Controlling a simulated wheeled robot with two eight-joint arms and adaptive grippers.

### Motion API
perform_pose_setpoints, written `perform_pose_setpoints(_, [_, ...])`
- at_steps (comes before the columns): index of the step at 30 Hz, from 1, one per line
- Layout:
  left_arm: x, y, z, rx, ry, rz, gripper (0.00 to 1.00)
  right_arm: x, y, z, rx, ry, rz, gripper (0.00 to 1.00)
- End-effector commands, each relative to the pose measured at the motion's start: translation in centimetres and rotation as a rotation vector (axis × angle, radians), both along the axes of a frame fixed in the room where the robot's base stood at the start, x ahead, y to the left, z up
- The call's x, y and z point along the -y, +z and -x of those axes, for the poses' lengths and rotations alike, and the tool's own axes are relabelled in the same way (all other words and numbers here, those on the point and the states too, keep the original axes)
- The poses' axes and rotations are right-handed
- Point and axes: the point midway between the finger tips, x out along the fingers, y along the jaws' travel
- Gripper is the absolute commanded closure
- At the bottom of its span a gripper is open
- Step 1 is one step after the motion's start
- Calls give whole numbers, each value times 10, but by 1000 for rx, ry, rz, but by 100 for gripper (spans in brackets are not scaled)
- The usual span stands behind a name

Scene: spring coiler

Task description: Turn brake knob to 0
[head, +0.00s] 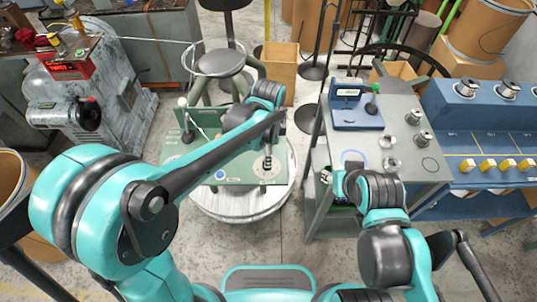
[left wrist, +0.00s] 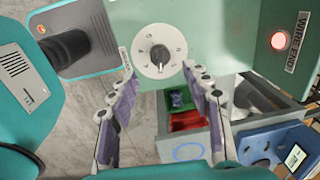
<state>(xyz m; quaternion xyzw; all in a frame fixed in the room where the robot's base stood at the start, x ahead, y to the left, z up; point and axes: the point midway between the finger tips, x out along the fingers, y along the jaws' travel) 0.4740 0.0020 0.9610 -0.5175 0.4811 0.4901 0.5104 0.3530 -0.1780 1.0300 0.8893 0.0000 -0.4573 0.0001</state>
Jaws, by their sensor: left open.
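The brake knob is a dark grip on a round white dial (left wrist: 158,52), on the front of a green machine panel (left wrist: 215,30) in the left wrist view. The marks around the dial are too small to read. The grip looks roughly upright in the picture. My left gripper (left wrist: 159,74) is open, its two purple-padded fingers below and on either side of the dial. Nothing is between them, and contact with the knob cannot be seen. In the head view the green machine (head: 190,150) is partly covered by my left arm, which hides the knob.
A red lit button (left wrist: 278,41) is beside a "WIRE END" label on the panel. A grey-green table (head: 420,155) with a blue device (head: 355,115) stands to the right. A round pale platform (head: 240,205) is under the machine. A blue bench (head: 480,130) is far right.

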Motion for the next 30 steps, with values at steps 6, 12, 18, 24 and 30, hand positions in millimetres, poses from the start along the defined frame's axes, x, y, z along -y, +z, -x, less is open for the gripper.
perform_pose_setpoints(6, [0, -41, -3, 2, 3, 1, 51, 0, -18, 0, 0, 0, 0, 60])
perform_pose_setpoints(12, [-1, -61, -4, 2, 4, 1, 51, 0, -25, 0, 0, 0, 0, 60])
perform_pose_setpoints(18, [-1, -64, -4, 2, 5, 1, 51, 0, -26, 0, 0, 0, 0, 60])
perform_pose_setpoints(24, [-1, -64, -4, 2, 5, 1, 70, 0, -25, 0, 0, 0, 0, 60])
perform_pose_setpoints(30, [-1, -64, -4, 2, 5, 1, 100, 0, -25, 0, 0, 0, 0, 60])
